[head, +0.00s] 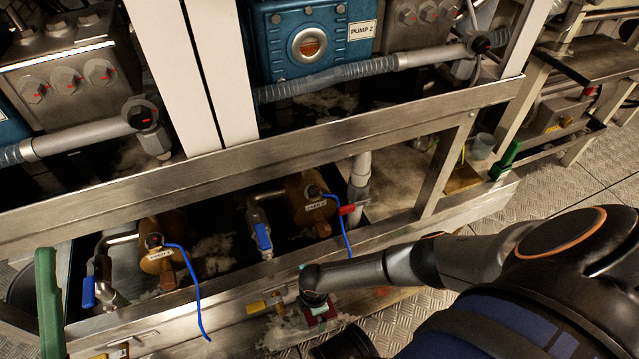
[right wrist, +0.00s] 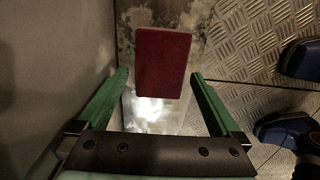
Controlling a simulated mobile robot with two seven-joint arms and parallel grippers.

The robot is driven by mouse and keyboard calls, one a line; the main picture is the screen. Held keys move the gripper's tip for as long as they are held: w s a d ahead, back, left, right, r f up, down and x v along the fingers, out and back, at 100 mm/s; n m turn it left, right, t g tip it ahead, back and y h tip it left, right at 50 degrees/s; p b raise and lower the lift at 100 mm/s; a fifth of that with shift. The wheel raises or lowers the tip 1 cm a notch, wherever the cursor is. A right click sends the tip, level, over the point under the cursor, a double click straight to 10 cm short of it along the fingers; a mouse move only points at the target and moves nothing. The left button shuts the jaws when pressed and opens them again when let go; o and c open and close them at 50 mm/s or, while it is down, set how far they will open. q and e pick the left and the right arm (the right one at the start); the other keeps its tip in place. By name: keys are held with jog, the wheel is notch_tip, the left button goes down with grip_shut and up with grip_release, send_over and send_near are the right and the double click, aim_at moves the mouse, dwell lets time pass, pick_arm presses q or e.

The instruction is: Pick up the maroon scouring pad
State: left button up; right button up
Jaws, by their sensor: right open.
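The maroon scouring pad (right wrist: 164,62) shows flat side on in the right wrist view. It lies centred between the two green fingers of my right gripper (right wrist: 160,77), which are apart with nothing held. There is a visible gap between each finger and the pad. In the head view the pad (head: 322,316) is a small maroon patch partly hidden under my right gripper (head: 315,301), low by the front of the metal frame. I cannot tell how far the fingertips are above it.
A grey wall (right wrist: 50,70) stands close to the left finger in the right wrist view. Tread-plate floor (right wrist: 265,40) lies on the right.

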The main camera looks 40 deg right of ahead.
jog(key=shift+c, duration=0.2)
jog(key=c, duration=1.4)
jog(key=shift+r, duration=0.1)
